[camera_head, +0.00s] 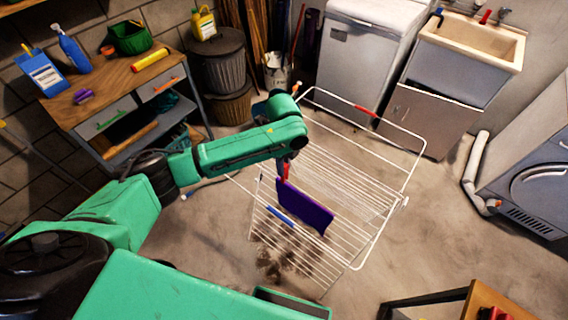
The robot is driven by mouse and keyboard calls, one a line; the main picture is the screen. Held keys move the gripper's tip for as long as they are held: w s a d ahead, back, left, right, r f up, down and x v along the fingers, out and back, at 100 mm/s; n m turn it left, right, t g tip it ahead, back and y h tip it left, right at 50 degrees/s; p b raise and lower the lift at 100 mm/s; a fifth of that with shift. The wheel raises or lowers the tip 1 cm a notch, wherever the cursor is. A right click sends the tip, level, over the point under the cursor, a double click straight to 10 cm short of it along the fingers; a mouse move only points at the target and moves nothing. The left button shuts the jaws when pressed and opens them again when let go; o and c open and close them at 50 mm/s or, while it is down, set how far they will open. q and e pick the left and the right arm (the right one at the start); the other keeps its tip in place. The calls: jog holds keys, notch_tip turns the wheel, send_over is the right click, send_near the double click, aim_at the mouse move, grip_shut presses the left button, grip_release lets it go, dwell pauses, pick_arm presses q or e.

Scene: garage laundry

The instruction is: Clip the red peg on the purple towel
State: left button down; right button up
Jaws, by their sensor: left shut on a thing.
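The purple towel (305,207) hangs over the wires of the white drying rack (388,205), its left end close under my left gripper. My left gripper (284,162) points down there and is shut on the red peg (285,172). The peg is small and its jaws are at the towel's upper left edge. I cannot tell whether the peg grips the cloth or only touches it. My right gripper is not in view.
A blue piece (279,216) and a red piece (366,111) sit on the rack. A workbench (118,88) with bottles stands at the left, and a bin (222,65) behind it. A sink (470,42) and white appliance (362,60) stand behind. Floor right of the rack is clear.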

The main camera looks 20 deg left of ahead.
aim_at(284, 177)
pick_arm(q)
jog(key=shift+f+b, duration=1.25)
jog(key=shift+f, duration=1.75)
jog(key=c, duration=0.6)
grip_release()
jog(key=shift+r, duration=0.1)
